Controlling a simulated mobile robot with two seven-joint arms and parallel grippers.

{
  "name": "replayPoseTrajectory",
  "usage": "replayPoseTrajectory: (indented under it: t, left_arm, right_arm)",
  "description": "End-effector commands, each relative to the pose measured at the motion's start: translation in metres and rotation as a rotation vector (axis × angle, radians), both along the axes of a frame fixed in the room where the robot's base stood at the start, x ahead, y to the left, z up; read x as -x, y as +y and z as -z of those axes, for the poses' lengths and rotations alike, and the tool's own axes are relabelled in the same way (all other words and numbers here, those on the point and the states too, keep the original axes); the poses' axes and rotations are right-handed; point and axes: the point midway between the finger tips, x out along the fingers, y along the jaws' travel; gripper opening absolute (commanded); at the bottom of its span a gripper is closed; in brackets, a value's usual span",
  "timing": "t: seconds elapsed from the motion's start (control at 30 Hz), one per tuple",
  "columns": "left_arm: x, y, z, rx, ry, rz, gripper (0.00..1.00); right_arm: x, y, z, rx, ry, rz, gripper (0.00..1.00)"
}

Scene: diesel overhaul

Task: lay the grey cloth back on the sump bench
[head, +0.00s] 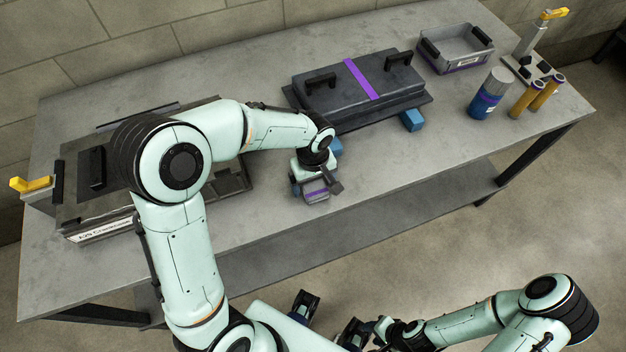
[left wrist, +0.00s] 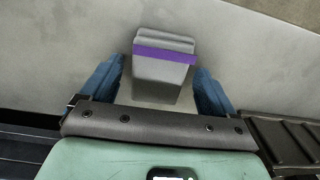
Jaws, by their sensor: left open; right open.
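A small grey block-shaped thing with a purple band (left wrist: 163,66) lies on the bench top (head: 262,262); I cannot tell whether it is the folded grey cloth. My left gripper (head: 314,187) is over it near the bench's front edge. In the left wrist view its blue fingers stand open on either side of the grey thing, apart from it. In the head view the grey thing (head: 317,192) is partly hidden by my gripper. No other cloth is plain to see. My right gripper (head: 328,319) is open and empty, in front of the bench.
A dark lidded case with a purple stripe (head: 345,88) stands behind my left gripper, with a blue block (head: 412,120) at its front. A grey bin (head: 455,48), a blue canister (head: 488,94) and amber cylinders (head: 527,98) stand right. A crankcase box (head: 105,226) is left.

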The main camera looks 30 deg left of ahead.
Motion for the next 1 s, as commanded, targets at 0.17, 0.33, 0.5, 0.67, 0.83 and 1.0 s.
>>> replayPoseTrajectory:
  t: [0.17,0.33,0.5,0.67,0.83,1.0]
  left_arm:
    - [-0.001,0.000,-0.017,0.000,-0.004,0.000,0.89]
    - [-0.002,0.000,-0.054,0.001,-0.007,0.000,0.89]
    - [-0.002,0.000,-0.090,0.000,-0.005,-0.001,0.89]
    - [-0.001,-0.001,-0.113,0.000,-0.004,0.000,0.89]
    - [-0.001,-0.001,-0.123,0.000,-0.001,0.001,0.89]
    - [0.000,0.000,-0.124,0.001,-0.001,0.001,0.89]
  right_arm:
    - [-0.002,0.000,-0.005,0.000,-0.002,0.000,0.43]
    - [-0.004,0.000,-0.010,-0.001,-0.005,0.000,0.43]
    - [-0.006,0.000,-0.014,0.000,-0.007,0.000,0.43]
    - [-0.008,0.000,-0.017,0.000,-0.009,0.000,0.43]
    - [-0.008,0.000,-0.018,0.000,-0.009,0.000,0.43]
    - [-0.008,0.000,-0.018,0.000,-0.009,0.000,0.43]
